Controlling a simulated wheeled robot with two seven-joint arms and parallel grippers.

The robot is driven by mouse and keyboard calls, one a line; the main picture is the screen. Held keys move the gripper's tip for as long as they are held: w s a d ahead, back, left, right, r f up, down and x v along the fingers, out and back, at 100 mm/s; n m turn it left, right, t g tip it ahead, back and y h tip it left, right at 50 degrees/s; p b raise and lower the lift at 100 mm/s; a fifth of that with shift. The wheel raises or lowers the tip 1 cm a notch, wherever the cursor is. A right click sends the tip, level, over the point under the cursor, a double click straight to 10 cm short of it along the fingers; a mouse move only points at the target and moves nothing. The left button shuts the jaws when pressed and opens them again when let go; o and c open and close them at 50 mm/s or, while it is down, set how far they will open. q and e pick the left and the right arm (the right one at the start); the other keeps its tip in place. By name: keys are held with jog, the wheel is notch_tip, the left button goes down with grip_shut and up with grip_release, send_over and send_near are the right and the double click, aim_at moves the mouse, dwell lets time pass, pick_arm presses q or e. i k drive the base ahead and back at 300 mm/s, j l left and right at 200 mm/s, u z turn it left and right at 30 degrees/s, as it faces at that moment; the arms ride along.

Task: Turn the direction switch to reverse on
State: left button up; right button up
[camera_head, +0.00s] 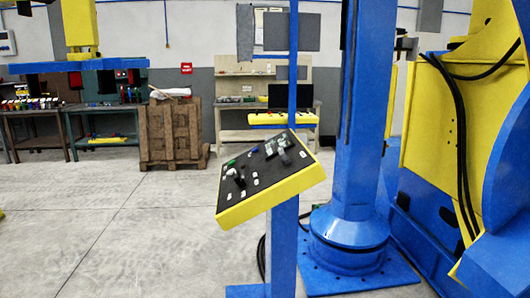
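A tilted control panel (265,177) with a black face and yellow sides stands on a blue post near the middle of the head view. Its face carries several small buttons, white labels and dark switch knobs. One dark knob (238,179) sits at the lower left of the face and another dark lever (284,156) sits toward the upper right. The labels are too small to read, so I cannot tell which is the direction switch or how it is set. Neither of my grippers is in view.
A blue column (352,130) on a round base stands right behind the panel. The large yellow and blue positioner (440,130) fills the right side. A wooden crate (172,130) and workbenches stand at the back. The concrete floor (110,220) at left is clear.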

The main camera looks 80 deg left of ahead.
aim_at(286, 160)
jog(key=u, duration=2.45)
jog(key=i+j, duration=0.3)
jog(key=i, duration=0.2)
jog(key=i+j, duration=0.25)
jog(key=i, duration=0.25)
jog(key=i+j, duration=0.3)
jog(key=i, duration=0.2)
jog(key=i+j, duration=0.3)
jog(key=i, duration=0.2)
